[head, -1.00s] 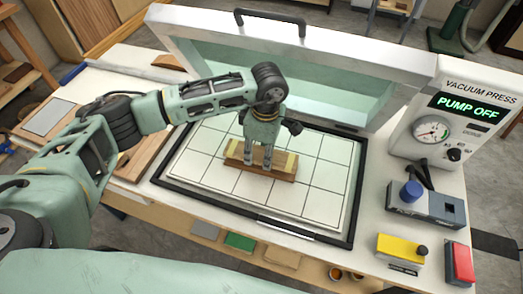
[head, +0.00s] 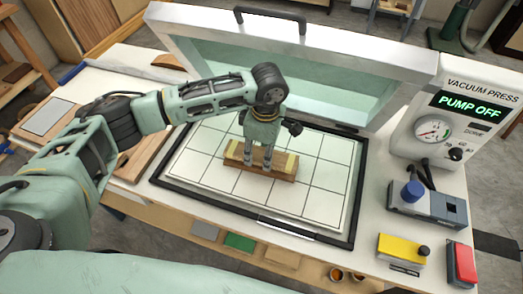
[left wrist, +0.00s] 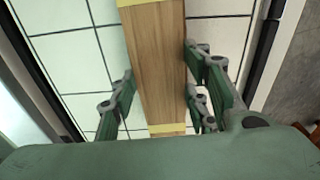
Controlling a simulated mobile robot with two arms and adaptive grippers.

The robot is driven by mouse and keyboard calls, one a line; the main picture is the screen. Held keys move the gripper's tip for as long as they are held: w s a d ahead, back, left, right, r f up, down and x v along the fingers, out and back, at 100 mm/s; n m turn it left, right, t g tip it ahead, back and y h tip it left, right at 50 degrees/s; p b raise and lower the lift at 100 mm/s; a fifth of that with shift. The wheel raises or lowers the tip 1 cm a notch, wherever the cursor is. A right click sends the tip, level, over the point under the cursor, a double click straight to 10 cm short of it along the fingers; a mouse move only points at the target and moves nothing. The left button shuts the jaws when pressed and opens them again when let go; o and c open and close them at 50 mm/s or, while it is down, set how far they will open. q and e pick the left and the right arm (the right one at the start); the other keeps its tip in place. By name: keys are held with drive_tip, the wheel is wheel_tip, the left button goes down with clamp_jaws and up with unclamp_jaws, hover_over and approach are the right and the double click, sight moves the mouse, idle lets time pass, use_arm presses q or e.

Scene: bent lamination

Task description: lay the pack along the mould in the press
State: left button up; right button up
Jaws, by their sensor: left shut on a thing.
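The pack (left wrist: 156,62) is a long wooden strip with yellow tape bands, seen from above in the left wrist view. In the head view it (head: 290,164) lies level over the white gridded bed of the press (head: 325,180). My left gripper (head: 257,164) points straight down and is shut on the pack's middle. Its fingers stand on both long sides of the pack in the left wrist view (left wrist: 160,100). A brown wooden face shows below the pack's front edge; I cannot tell whether it is the mould. My right gripper is not in view.
The vacuum unit (head: 432,130) reads PUMP OFF. A blue-knobbed box (head: 425,210), a yellow box (head: 402,247) and a red block (head: 461,263) sit at right. The bed around the pack is clear.

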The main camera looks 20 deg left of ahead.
use_arm(q)
drive_tip(key=shift+f+b, duration=0.3)
drive_tip(key=shift+b, duration=0.05)
drive_tip(key=o, duration=1.3)
drive_tip(key=r, duration=1.2)
drive_tip(key=shift+d, duration=0.35)
